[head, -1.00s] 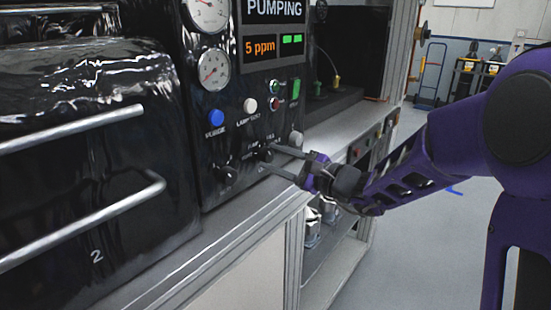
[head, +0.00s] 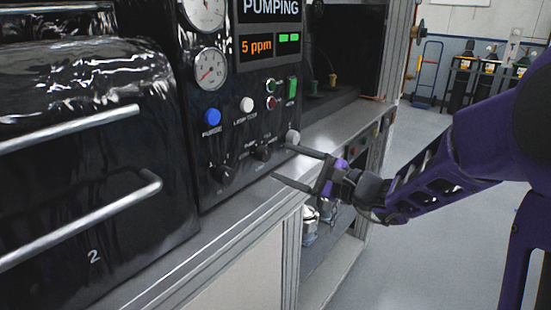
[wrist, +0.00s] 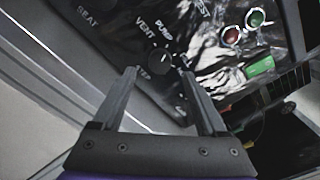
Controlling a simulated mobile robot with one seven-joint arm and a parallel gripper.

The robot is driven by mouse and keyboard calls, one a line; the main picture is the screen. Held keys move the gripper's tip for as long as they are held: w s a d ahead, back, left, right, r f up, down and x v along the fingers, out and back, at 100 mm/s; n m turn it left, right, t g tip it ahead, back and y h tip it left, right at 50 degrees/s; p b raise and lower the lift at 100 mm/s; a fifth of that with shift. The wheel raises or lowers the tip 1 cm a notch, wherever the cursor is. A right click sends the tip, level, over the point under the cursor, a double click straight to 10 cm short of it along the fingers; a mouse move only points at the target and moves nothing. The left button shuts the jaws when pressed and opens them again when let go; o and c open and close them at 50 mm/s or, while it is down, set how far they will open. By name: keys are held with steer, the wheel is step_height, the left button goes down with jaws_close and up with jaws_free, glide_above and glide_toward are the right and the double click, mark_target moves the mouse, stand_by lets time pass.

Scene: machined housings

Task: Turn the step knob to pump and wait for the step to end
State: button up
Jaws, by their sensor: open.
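The step knob (head: 263,153) is a small black knob low on the black control panel. In the wrist view the same knob (wrist: 160,63) lies beyond my fingertips, with VENT and PUMP lettered beside it. Its pointer seems to face the PUMP side, but the mark is too small to be sure. The display (head: 270,10) above reads PUMPING, with 5 ppm in orange and two green bars below. My gripper (head: 282,162) is open and empty, its fingers apart and drawn back from the knob. It also shows in the wrist view (wrist: 158,75).
Another black knob (head: 224,173) sits to the left, a blue button (head: 212,116) and a pale one (head: 246,104) above. A grey knob (head: 292,137) is close to my upper finger. The metal ledge (head: 245,203) runs below. A dark chamber door with bar handles (head: 80,215) fills the left.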

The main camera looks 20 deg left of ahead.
steer(key=v, duration=1.2)
steer(key=shift+s+d, duration=0.2)
steer(key=shift+d, duration=0.1)
